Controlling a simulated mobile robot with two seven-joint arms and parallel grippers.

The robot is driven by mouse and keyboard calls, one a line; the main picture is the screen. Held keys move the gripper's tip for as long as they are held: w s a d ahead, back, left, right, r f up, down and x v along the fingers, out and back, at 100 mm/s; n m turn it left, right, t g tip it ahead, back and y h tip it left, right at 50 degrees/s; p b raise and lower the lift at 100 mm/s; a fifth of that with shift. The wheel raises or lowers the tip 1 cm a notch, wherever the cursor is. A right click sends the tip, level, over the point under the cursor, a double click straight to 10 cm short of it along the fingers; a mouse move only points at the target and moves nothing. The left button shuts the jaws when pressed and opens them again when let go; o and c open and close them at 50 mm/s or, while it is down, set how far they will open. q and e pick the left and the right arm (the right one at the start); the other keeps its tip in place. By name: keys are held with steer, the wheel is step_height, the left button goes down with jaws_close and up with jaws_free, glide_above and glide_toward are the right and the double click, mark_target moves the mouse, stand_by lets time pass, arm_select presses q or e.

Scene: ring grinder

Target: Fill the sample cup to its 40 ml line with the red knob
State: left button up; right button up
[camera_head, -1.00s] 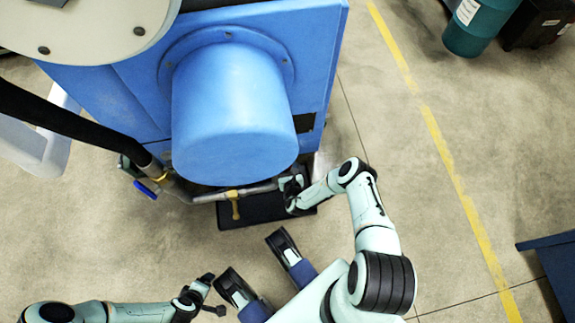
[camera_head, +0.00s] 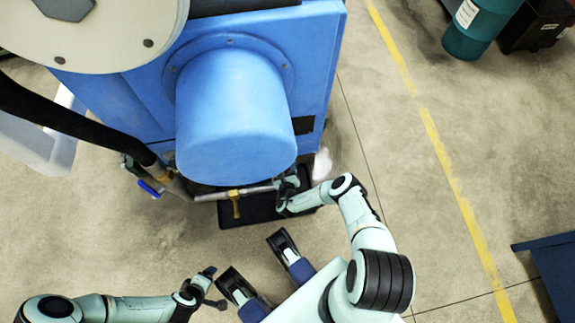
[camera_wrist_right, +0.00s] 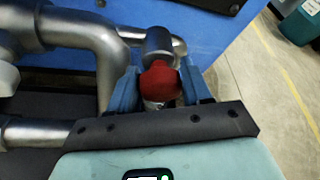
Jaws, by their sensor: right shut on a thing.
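The red knob (camera_wrist_right: 160,80) sits between the two blue fingers of my right gripper (camera_wrist_right: 160,88) in the right wrist view, on a short metal pipe fitting. The right gripper is shut on it. In the head view my right gripper (camera_head: 286,184) is at the right end of the pipe below the blue machine, and the knob cannot be made out there. My left gripper (camera_head: 207,290) is open and empty above the floor at the lower left, away from the machine. I cannot make out the sample cup or its 40 ml line in either view.
A blue machine (camera_head: 235,115) with a large round housing fills the upper middle. A black hose (camera_head: 70,120) runs at the left.

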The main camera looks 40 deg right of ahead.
arm_select(q)
steer(key=shift+s+d+r, duration=0.1)
steer(key=shift+s, duration=0.1)
arm_select(e)
steer(key=shift+f+n+h, duration=0.1)
steer(key=shift+n+h, duration=0.3)
steer(key=shift+n, duration=0.2)
steer(key=o, duration=0.7)
arm_select(q)
steer(key=shift+r, duration=0.1)
